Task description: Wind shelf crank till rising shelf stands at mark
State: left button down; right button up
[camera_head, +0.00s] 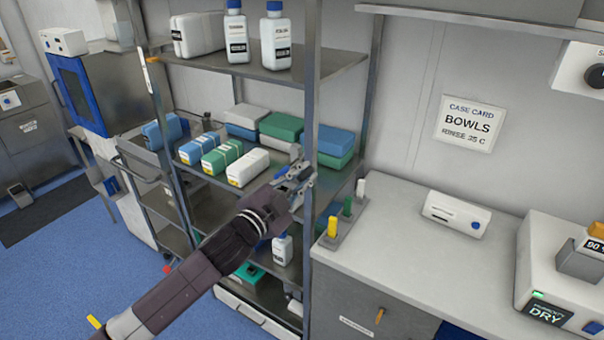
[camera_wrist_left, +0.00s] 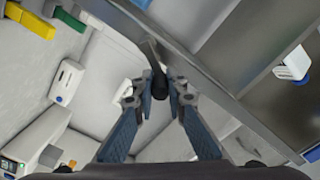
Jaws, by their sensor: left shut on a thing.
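My left gripper (camera_head: 294,181) reaches to the front right post of the metal shelf rack (camera_head: 312,110). In the left wrist view its two fingers (camera_wrist_left: 158,100) are closed around a dark crank handle (camera_wrist_left: 159,86) beside the post. The fingers mostly hide the crank in the head view. The middle shelf (camera_head: 340,178) holds blue, green and white packs and sits at about the gripper's height. I cannot tell for sure which shelf is the rising one, and I cannot make out the mark. My right gripper is not in view.
White bottles (camera_head: 275,40) stand on the upper shelf (camera_head: 325,66). To the right, a counter (camera_head: 400,240) carries yellow, green and white pegs (camera_head: 332,227), a small white device (camera_head: 457,213) and a dryer unit (camera_head: 548,265). Blue floor lies open at the left.

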pick_arm(q)
jog(key=shift+s+d+f, duration=0.15)
jog(key=shift+f, duration=0.05)
jog(key=c, duration=1.9)
grip_release()
jog(key=shift+r, duration=0.1)
jog(key=shift+c, duration=0.2)
jog(key=v, duration=1.2)
